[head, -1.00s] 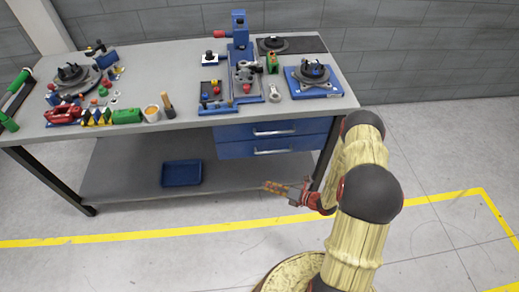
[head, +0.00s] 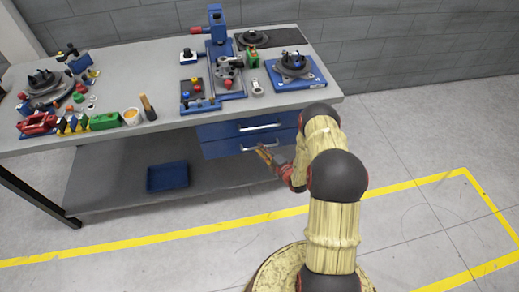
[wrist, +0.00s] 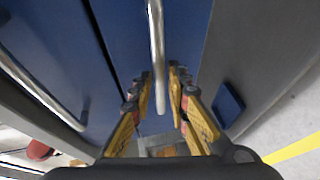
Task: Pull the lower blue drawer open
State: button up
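The lower blue drawer (head: 222,149) is under the right part of the workbench and looks shut. Its silver handle (head: 250,149) also shows in the wrist view (wrist: 157,45), running down the middle between my fingers. My gripper (head: 264,155) is at the right end of this handle in the head view. In the wrist view my gripper (wrist: 156,85) is open, with one yellow finger on each side of the bar. Neither finger clearly touches the bar. The upper blue drawer (head: 225,129) looks shut, and its handle (wrist: 40,92) lies left in the wrist view.
The workbench (head: 160,60) carries several fixtures and tools. A blue tray (head: 167,177) stands on the lower shelf (head: 110,185), left of my gripper. The floor in front is clear, with a yellow line (head: 190,234).

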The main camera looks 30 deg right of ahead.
jog(key=shift+x, duration=0.85)
jog(key=shift+c, duration=1.3)
grip_shut()
